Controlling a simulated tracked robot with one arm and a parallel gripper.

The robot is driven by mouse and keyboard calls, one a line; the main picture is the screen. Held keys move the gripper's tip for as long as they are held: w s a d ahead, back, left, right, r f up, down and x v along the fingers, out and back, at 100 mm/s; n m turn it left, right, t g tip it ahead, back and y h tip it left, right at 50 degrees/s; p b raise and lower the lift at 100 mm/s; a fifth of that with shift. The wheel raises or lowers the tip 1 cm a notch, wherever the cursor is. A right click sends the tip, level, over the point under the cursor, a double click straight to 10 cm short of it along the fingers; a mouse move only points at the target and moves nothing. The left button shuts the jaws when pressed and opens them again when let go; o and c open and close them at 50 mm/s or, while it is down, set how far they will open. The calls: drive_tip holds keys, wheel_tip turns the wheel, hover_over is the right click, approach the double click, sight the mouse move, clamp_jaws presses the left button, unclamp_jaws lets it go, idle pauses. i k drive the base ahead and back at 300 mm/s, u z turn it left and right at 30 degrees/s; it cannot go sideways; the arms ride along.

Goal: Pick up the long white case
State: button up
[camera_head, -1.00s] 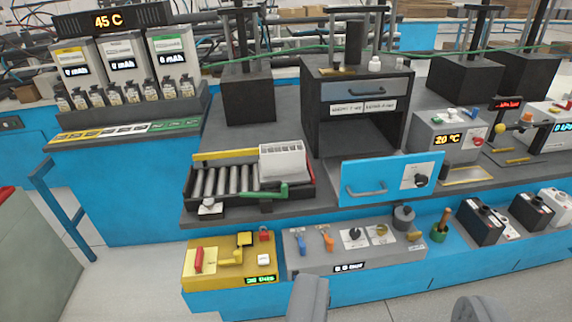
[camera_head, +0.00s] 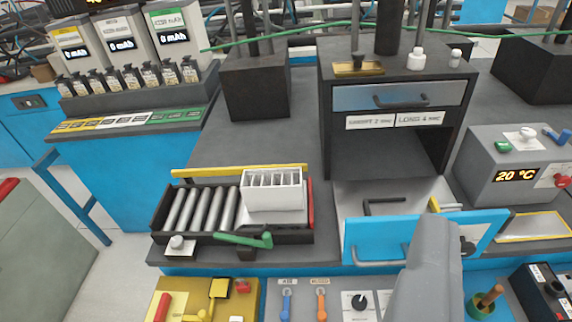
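The long white case (camera_head: 273,192) is an open-topped white box with several upright dividers. A grey part of my gripper (camera_head: 428,275) shows at the bottom right of the view, in front of the blue drawer and apart from the case in the picture. Only this one part is in view, so its opening is hidden. Nothing is seen held.
A green lever (camera_head: 243,239) is at the tray's front edge near the case. A blue-fronted drawer (camera_head: 378,240) stands out from the black cabinet (camera_head: 328,130) to the right. Black block stands rise behind.

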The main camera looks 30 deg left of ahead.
sight(269, 188)
drive_tip(key=u, duration=0.55)
drive_tip(key=i, duration=1.25)
drive_tip(key=u, duration=0.75)
